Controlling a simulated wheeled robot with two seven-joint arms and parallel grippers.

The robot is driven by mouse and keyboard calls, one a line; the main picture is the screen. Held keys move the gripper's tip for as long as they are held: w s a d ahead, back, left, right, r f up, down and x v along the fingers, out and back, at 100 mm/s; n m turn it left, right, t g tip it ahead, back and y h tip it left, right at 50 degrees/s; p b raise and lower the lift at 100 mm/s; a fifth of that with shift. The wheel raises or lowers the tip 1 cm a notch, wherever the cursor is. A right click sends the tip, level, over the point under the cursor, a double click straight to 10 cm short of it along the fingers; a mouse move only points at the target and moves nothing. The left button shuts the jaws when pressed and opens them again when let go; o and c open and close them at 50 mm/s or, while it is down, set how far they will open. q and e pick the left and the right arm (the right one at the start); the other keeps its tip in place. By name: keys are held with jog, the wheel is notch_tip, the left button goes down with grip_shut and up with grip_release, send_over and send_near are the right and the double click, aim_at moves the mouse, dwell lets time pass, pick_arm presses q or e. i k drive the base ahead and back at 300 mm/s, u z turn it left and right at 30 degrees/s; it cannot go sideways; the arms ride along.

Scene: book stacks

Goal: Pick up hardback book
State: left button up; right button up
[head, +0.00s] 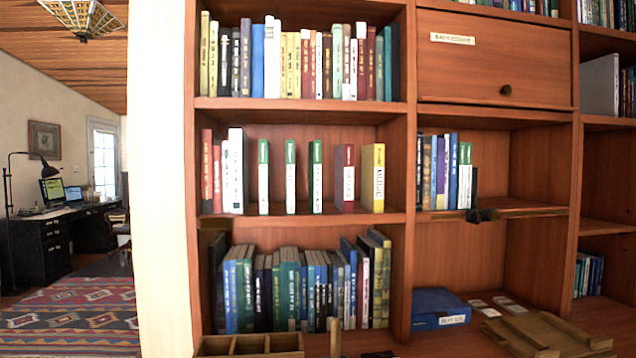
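No book is marked as the hardback book. A thick blue book (440,309) with a white label lies flat on the lower right shelf. On the middle left shelf, white books with green tops (290,177) stand upright and spaced apart, beside a dark red and white book (344,178) and a yellow book (372,178). A red book (207,171) and a white book (236,171) stand at that shelf's left end. I make out neither gripper for certain, and no arm reaches to any book.
A small dark object (480,214), unclear, sits at the middle right shelf's edge. A wooden divided tray (248,345) and a wooden board (545,335) lie low in front. Full rows of books (295,290) fill other shelves. A desk (42,245) stands far left.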

aim_at(344, 156)
jog(key=u, duration=0.4)
jog(key=k, duration=0.9)
jog(key=u, duration=0.95)
jog(key=i, duration=1.1)
jog(key=z, duration=0.5)
jog(key=i, duration=0.75)
jog(key=z, duration=0.85)
